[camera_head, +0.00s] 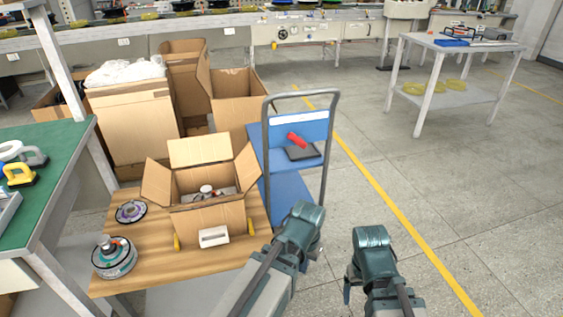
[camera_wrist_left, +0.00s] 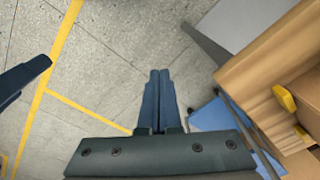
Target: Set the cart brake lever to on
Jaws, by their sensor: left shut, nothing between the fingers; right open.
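The cart (camera_head: 285,197) has a blue deck and a grey tube handle, and stands right of the wooden table. A red lever (camera_head: 297,140) sits on a dark box on the cart's blue handle panel. I cannot tell its on or off side. My left gripper (camera_head: 311,238) is in front of the cart, low and apart from the lever. In the left wrist view its fingers (camera_wrist_left: 158,100) are shut together and empty, above the floor. Part of the blue cart (camera_wrist_left: 212,115) shows beyond them. My right gripper (camera_head: 368,270) is open and empty, farther right over the floor.
An open carton (camera_head: 205,218) and motor parts (camera_head: 114,257) stand on the wooden table (camera_head: 165,262). Large cartons (camera_head: 130,125) stand behind. A green-topped bench (camera_head: 50,150) is at left, a grey side table (camera_head: 455,95) at back right. Floor right of the cart is clear.

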